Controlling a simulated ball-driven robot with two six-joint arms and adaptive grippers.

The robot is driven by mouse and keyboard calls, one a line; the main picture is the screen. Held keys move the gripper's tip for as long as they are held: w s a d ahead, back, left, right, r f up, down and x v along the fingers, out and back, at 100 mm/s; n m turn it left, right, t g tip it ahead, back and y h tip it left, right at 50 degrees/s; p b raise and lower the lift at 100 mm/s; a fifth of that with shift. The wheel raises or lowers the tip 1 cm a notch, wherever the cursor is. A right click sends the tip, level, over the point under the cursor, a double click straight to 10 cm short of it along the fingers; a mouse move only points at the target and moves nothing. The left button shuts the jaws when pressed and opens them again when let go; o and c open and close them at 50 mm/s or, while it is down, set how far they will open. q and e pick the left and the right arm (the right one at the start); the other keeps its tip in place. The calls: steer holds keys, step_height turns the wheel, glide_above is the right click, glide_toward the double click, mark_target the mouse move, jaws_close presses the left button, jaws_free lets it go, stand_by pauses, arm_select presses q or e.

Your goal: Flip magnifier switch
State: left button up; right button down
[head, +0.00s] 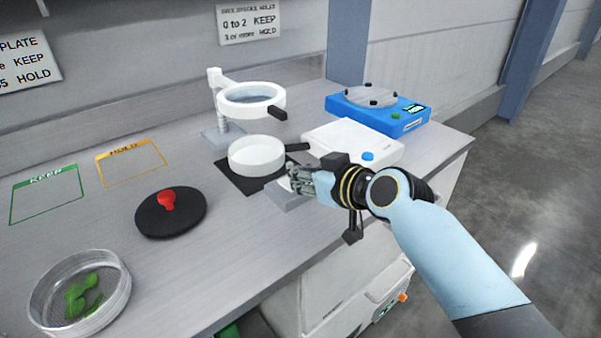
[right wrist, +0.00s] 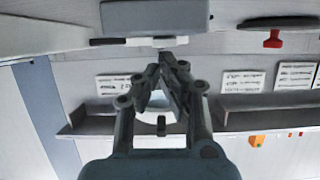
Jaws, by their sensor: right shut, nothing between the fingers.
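The magnifier (head: 284,98) is a white ring with a lens on a pale post, and a short black piece sticks out from its right front. I cannot tell for sure which part is its switch. My right gripper (head: 297,181) is shut and empty. It is low over the bench, in front of and to the right of the magnifier, by a grey block (head: 292,204) with a pale round top. Its fingers partly hide that block. In the right wrist view the fingertips (right wrist: 168,62) are together, just beside the white and grey shapes. My left gripper is out of view.
A white round pan (head: 257,158) with a black handle stands on a black mat (head: 229,175). A white scale (head: 345,140) and a blue device (head: 390,122) are behind my right arm. A red-knobbed black disc (head: 150,222) and a glass dish (head: 50,310) with leaves are at left.

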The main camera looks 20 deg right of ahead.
steer(key=shift+s+d+f+b, duration=0.1)
steer(key=shift+s+f+b, duration=0.05)
steer(key=shift+f+b, duration=0.5)
steer(key=shift+r, duration=0.2)
steer(key=shift+r+p, duration=0.65)
steer(key=shift+r, duration=0.15)
